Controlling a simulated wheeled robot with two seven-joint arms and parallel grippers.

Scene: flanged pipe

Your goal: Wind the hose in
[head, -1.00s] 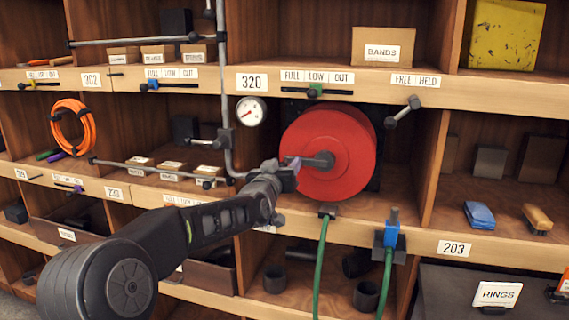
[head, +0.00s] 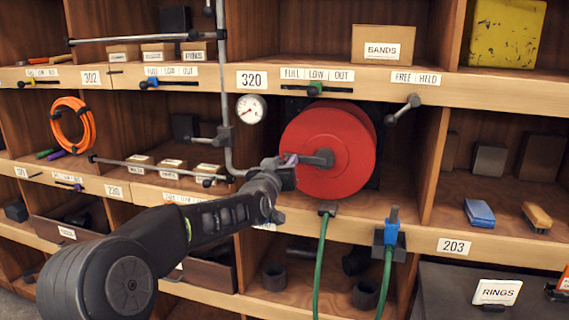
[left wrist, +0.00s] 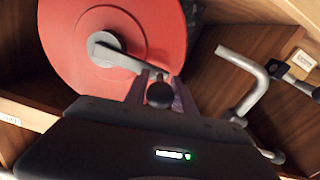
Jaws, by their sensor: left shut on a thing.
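A red hose reel (head: 338,176) is mounted in the compartment under the 320 label. It also fills the upper left of the left wrist view (left wrist: 75,45). A grey crank (head: 318,158) sticks out from its hub, and in the left wrist view the crank arm (left wrist: 118,58) runs from the hub to a dark round knob (left wrist: 160,94). My left gripper (head: 288,165) is shut on the crank's handle end, with the knob between its fingers. The green hose (head: 321,265) hangs from a dark guide below the reel. My right gripper is not in view.
A second green length (head: 386,280) hangs from a blue-handled fitting (head: 391,232) to the right. A gauge (head: 250,109) and a grey pipe (head: 226,100) stand left of the reel. A FREE/HELD lever (head: 403,110) sits at upper right, and a green FULL/LOW/OUT slider (head: 315,89) is above.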

